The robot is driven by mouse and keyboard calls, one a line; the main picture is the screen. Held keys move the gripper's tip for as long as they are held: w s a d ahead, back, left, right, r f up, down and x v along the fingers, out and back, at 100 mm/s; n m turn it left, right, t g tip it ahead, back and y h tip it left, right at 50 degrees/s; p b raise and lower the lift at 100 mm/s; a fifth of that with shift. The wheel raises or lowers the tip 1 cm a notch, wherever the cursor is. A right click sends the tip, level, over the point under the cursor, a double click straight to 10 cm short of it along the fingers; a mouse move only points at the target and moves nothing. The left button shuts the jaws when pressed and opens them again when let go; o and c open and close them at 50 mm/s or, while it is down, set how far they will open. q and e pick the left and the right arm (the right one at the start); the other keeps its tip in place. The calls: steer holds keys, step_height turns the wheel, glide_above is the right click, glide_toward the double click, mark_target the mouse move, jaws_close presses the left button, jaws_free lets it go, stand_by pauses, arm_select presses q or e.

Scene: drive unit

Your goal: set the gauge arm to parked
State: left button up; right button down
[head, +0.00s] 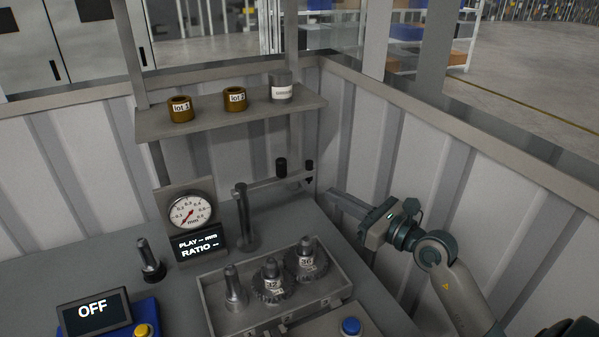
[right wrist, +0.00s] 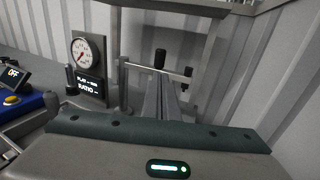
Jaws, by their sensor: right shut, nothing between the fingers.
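The gauge arm (head: 262,184) is a thin grey bar reaching right from the top of an upright post (head: 244,222). It has a black knob (head: 281,168) and a dark probe (head: 309,172) at its far end. It also shows in the right wrist view (right wrist: 140,67), with the knob (right wrist: 160,59) just above my fingertips in the picture. My right gripper (head: 332,193) is shut and empty, pointing left, close to the right of the arm's far end; I see a small gap in the head view. Its fingers (right wrist: 160,88) overlap the bar in the wrist view. My left gripper is out of view.
A dial gauge (head: 190,212) stands over a display (head: 200,244) reading PLAY and RATIO without values. A tray (head: 212,312) holds several metal parts with gears. A shelf (head: 215,117) with labelled pots is above. An OFF display (head: 93,310) is front left. Corrugated walls enclose the bench.

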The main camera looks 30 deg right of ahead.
stand_by(0.3)
steer(key=p, duration=0.5)
glide_toward(285, 169)
steer(key=x, duration=0.5)
steer(key=shift+r, duration=0.2)
steer(key=shift+w+a+f+p, duration=0.1)
steer(key=shift+w+a+p, duration=0.1)
steer(key=shift+w+p, duration=0.4)
steer(key=shift+w, duration=0.15)
